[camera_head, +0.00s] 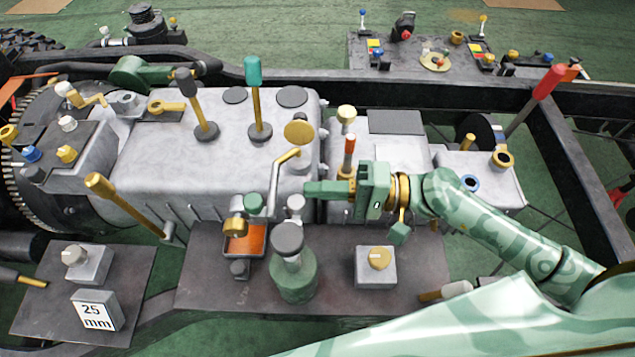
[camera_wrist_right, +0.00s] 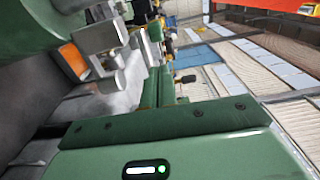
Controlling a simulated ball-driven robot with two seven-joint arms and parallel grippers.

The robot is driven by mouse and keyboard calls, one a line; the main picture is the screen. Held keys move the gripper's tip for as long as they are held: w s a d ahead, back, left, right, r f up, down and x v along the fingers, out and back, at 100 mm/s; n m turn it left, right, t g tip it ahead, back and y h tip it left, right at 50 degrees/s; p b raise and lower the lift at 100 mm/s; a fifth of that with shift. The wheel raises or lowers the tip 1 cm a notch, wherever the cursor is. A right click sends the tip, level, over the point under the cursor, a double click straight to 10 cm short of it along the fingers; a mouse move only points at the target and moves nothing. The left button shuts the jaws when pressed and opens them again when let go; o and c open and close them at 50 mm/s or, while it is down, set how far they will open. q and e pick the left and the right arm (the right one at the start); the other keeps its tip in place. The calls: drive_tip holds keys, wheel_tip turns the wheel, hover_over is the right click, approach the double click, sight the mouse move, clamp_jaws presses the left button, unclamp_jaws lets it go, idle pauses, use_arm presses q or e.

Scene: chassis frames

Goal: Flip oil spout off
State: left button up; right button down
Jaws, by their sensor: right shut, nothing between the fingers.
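A bent metal pipe (camera_head: 276,185), which looks like the oil spout, stands over a small orange-bottomed tray (camera_head: 230,243) in the head view. A gold round disc (camera_head: 299,132) is near its top end, and a brass fitting (camera_head: 235,228) and a green knob (camera_head: 253,203) are by its lower end. My right gripper (camera_head: 310,188) is shut and empty, its fingertips pointing left just right of the pipe. Contact cannot be told. In the wrist view the shut green fingers (camera_wrist_right: 155,85) are beside grey metal fittings (camera_wrist_right: 105,45), with the orange tray (camera_wrist_right: 72,60) beyond. My left gripper is not in view.
A green bottle-like can (camera_head: 293,275) with a grey cap stands in front of the fingers. A grey box with a gold knob (camera_head: 376,265) is to its right. Several upright levers, including a teal-topped one (camera_head: 256,95), rise from the grey housing behind.

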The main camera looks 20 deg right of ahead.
sight(274, 216)
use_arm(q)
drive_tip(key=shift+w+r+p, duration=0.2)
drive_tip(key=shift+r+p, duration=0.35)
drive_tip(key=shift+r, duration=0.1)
use_arm(e)
drive_tip(key=shift+x, duration=3.7)
drive_tip(key=s, duration=0.2)
drive_tip(key=s+a, duration=0.1)
drive_tip(key=s, duration=0.1)
drive_tip(key=shift+s+a, duration=0.2)
drive_tip(key=shift+s, duration=0.15)
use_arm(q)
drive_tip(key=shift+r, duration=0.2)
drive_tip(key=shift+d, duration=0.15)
